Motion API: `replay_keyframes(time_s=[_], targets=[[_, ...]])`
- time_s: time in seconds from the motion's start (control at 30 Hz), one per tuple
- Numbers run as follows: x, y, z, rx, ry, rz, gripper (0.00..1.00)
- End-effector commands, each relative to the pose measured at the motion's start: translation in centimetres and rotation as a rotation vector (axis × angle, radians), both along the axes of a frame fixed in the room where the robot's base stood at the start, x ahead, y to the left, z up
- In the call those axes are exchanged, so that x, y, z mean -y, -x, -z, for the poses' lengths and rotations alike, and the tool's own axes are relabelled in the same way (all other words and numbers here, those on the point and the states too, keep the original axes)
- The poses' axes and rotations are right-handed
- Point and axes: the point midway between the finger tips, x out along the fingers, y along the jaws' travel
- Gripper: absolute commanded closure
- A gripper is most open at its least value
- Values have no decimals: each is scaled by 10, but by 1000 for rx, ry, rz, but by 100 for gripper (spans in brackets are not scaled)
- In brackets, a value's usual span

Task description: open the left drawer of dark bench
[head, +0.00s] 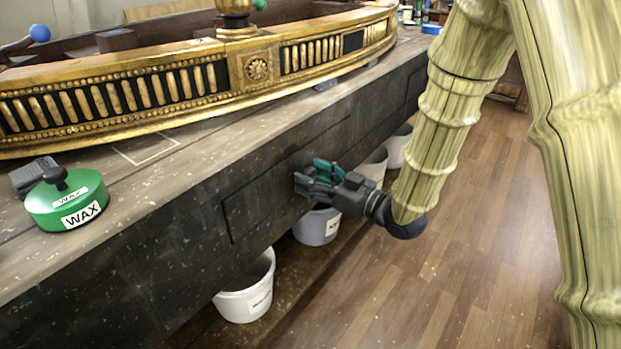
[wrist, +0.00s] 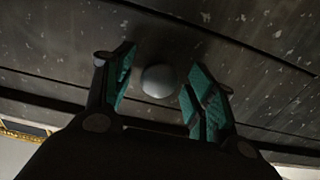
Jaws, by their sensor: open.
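The dark bench (head: 150,262) runs diagonally across the head view, with a worn grey top and a black front. The left drawer (head: 255,195) is a rectangular panel outlined in that front and looks flush with it. A round grey knob (wrist: 158,81) shows in the wrist view on the dark drawer front. My gripper (head: 310,180) is at the drawer front in the head view and hides the knob there. In the wrist view my gripper (wrist: 160,92) is open, with one teal-padded finger on each side of the knob. I cannot tell whether the pads touch it.
A gilt console rail (head: 180,90) lies along the bench top. A green wax tin (head: 68,200) stands near the front edge at left. White buckets (head: 248,290) and a grey bucket (head: 317,226) stand below the bench. The wooden floor (head: 440,270) at right is clear.

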Motion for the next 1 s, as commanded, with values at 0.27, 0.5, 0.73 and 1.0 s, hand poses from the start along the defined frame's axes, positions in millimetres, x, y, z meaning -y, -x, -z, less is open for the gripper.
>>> replay_keyframes(time_s=[0.27,0.5,0.73,1.0], targets=[[-9,-7,0,1,1,0,44],[-9,-7,0,0,0,0,51],[-9,-7,0,0,0,0,93],[-10,-5,-1,0,0,-5,100]])
